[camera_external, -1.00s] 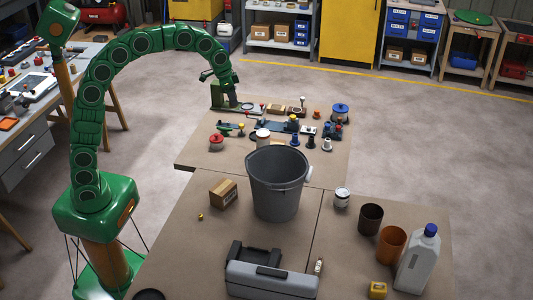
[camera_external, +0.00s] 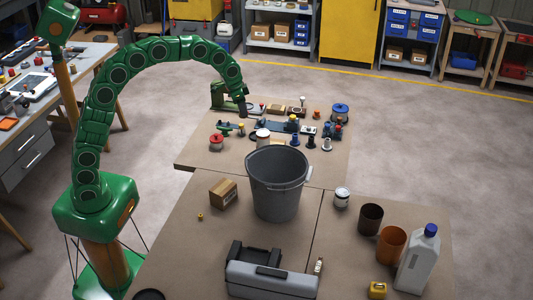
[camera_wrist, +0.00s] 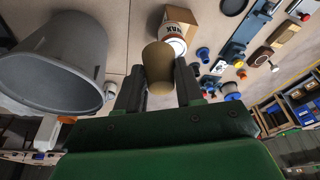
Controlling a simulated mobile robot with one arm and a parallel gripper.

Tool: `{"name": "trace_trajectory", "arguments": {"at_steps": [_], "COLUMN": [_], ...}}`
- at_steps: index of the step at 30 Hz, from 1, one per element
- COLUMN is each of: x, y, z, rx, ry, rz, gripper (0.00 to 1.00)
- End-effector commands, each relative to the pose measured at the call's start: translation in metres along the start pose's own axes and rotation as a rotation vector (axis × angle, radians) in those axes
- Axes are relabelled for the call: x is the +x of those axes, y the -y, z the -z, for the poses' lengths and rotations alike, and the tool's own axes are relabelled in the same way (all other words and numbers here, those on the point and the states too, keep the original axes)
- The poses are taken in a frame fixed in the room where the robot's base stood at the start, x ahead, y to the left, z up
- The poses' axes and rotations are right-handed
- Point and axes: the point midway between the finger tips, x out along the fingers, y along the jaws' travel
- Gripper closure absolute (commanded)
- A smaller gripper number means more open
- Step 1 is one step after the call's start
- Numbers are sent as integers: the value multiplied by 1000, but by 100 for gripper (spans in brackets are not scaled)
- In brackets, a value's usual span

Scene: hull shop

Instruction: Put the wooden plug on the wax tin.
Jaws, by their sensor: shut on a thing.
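The wooden plug (camera_wrist: 158,62), a tan-brown tapered cylinder, is held between the two dark fingers of my gripper (camera_wrist: 158,88) in the wrist view. In the external view the tin (camera_external: 263,135) stands on the far table, behind the bucket's rim. My gripper (camera_external: 242,112) hangs over that table, up and left of the tin in the picture. The plug cannot be made out in the external view.
A large grey bucket (camera_external: 277,185) stands close in front of the tin; it also shows in the wrist view (camera_wrist: 50,65). A red-topped pot (camera_external: 216,142) is left of the tin. Several small parts and tools crowd the table behind and right of it.

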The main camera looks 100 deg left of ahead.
Motion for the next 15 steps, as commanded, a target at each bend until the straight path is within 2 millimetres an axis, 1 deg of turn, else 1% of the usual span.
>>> {"name": "trace_trajectory", "arguments": {"at_steps": [3, 11, 15], "x": [10, 29, 49], "y": [3, 10, 13], "z": [10, 32, 40], "rx": [1, 1, 1], "ry": [3, 2, 5], "rz": [0, -1, 0], "gripper": [92, 92, 92]}}
